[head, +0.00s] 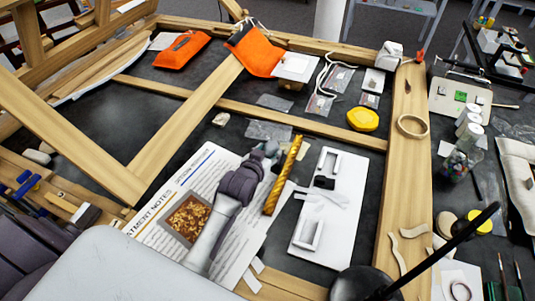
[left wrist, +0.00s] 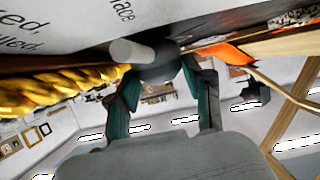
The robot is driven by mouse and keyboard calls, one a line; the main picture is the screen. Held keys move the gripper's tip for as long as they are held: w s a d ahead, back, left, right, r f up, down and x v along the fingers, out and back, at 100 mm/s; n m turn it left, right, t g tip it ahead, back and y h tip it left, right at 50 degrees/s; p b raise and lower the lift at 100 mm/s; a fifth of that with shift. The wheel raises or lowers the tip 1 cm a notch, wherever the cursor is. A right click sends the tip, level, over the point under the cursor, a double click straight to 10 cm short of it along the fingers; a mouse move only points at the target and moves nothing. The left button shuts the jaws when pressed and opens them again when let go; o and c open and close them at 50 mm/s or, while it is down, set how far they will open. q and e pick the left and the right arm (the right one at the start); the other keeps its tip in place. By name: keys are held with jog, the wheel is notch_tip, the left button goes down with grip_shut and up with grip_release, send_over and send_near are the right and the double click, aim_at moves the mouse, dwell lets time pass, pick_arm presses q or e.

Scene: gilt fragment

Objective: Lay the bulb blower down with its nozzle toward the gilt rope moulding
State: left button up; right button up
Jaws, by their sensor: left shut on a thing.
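My left gripper (head: 265,153) reaches over the printed notes sheet in the head view, beside the upper left of the gilt rope moulding (head: 283,175). In the left wrist view my left gripper (left wrist: 160,80) is shut on the bulb blower (left wrist: 165,70), a dark grey bulb with a light grey nozzle. The nozzle points left there, toward the side where the gold twisted moulding (left wrist: 55,90) shows. In the head view the blower is mostly hidden by the gripper. Whether it touches the surface cannot be told. My right gripper is not in view.
The treatment notes (head: 160,232) lie under my left arm, with a framed flake sample (head: 187,217). A white board (head: 340,220) with white pieces lies right of the moulding. Wooden frame bars (head: 408,150) surround the area. A black lamp (head: 360,284) stands at the front.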

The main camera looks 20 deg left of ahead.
pick_arm(q)
jog(key=shift+s+r, duration=0.1)
jog(key=shift+c, duration=0.6)
jog(key=shift+s+d, duration=0.1)
jog(key=shift+s, duration=0.1)
jog(key=o, duration=1.1)
jog(key=shift+w, duration=0.15)
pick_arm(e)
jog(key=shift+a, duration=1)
